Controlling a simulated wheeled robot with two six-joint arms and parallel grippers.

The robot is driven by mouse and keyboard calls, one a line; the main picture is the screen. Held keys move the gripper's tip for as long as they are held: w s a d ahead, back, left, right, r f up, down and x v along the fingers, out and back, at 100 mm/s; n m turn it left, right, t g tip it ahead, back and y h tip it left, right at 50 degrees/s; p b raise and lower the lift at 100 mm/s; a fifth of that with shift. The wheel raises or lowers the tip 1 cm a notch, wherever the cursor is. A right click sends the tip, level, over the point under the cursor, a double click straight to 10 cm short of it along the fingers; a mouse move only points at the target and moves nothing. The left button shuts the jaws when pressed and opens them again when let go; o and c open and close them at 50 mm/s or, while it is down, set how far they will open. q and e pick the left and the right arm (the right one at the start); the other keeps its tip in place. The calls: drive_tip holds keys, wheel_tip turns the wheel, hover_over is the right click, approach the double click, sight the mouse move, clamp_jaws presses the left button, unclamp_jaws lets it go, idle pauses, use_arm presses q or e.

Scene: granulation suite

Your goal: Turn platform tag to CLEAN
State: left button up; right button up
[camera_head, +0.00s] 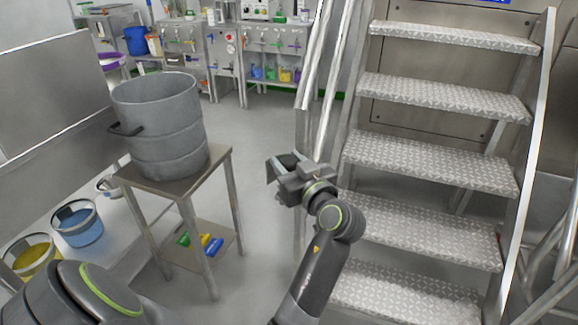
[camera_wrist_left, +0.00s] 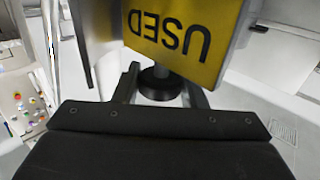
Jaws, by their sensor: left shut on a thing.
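The platform tag (camera_wrist_left: 185,35) fills the upper middle of the left wrist view. Its yellow face reads USED, upside down in that view. A dark round knob or stem (camera_wrist_left: 160,84) sits below the yellow face, between the fingers. My left gripper (camera_head: 283,163) is beside the stair's left rail in the head view, and it is shut on the tag. I cannot make out the tag in the head view. My right gripper is in neither view.
Metal stairs (camera_head: 432,158) with tread-plate steps rise at the right. A grey drum (camera_head: 157,120) stands on a small table (camera_head: 190,178) at the left. A blue bucket (camera_head: 78,224) and a yellow bucket (camera_head: 32,260) are lower left. Open floor lies between table and stairs.

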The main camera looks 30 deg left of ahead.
use_arm(q)
drive_tip(key=shift+r, duration=0.25)
idle(0.3)
drive_tip(key=o, duration=1)
drive_tip(key=shift+f, duration=0.1)
drive_tip(key=shift+c, duration=0.2)
drive_tip(key=shift+f, duration=0.15)
